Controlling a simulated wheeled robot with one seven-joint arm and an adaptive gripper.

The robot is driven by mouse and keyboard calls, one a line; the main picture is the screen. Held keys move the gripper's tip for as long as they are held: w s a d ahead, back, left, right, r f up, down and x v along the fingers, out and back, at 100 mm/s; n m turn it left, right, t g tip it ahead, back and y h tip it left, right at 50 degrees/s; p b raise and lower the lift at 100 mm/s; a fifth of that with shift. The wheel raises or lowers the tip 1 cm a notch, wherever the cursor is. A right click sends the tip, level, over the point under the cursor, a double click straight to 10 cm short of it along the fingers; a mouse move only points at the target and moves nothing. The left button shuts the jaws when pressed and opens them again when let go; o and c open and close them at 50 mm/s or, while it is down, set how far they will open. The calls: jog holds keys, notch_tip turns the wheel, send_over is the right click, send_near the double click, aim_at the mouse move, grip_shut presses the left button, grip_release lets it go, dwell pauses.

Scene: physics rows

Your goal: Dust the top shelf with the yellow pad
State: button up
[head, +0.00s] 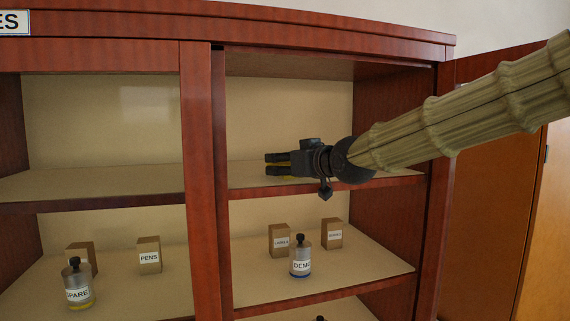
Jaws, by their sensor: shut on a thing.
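My gripper (277,164) reaches from the right into the top compartment of the cabinet's right half. Its fingers point left, low over the top shelf (245,177). The rest of the pad is hidden by the gripper. The pad is at or very near the shelf surface; I cannot tell whether it touches. The visible part of this shelf holds no other objects.
An upright divider (198,170) stands left of my gripper. The open door (490,190) is at the right, behind my arm. The shelf below holds a bottle marked DEMO (301,262) and small boxes (280,240). The left top shelf (100,182) looks empty.

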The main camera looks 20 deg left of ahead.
jog(key=shift+d, duration=0.1)
jog(key=shift+w+d+f+p, duration=0.1)
jog(key=shift+w+d+p, duration=0.2)
jog(key=shift+w+d, duration=0.45)
jog(key=shift+w+d+p, duration=0.3)
jog(key=shift+w+d, duration=0.15)
jog(key=shift+d, duration=0.5)
jog(key=shift+d, duration=0.1)
jog(key=shift+w+d+p, duration=0.5)
jog(key=shift+w+d, duration=0.3)
jog(key=shift+d, duration=0.35)
jog(key=shift+w+d+f, duration=0.1)
jog(key=shift+w+d, duration=0.15)
jog(key=shift+d, duration=0.1)
jog(key=shift+w+d, duration=0.75)
jog(key=shift+d, duration=0.3)
jog(key=shift+w+d, duration=0.7)
jog(key=shift+d, duration=0.3)
jog(key=shift+w+d, duration=0.65)
jog(key=shift+d, duration=0.3)
jog(key=shift+w+d, duration=0.6)
jog(key=shift+d, duration=0.35)
jog(key=shift+w+d, duration=0.65)
jog(key=shift+d, duration=0.3)
jog(key=shift+s+a+b, duration=0.55)
jog(key=shift+s+a, duration=0.05)
jog(key=shift+a, duration=0.25)
jog(key=shift+s+a+b, duration=0.55)
jog(key=shift+a, duration=0.3)
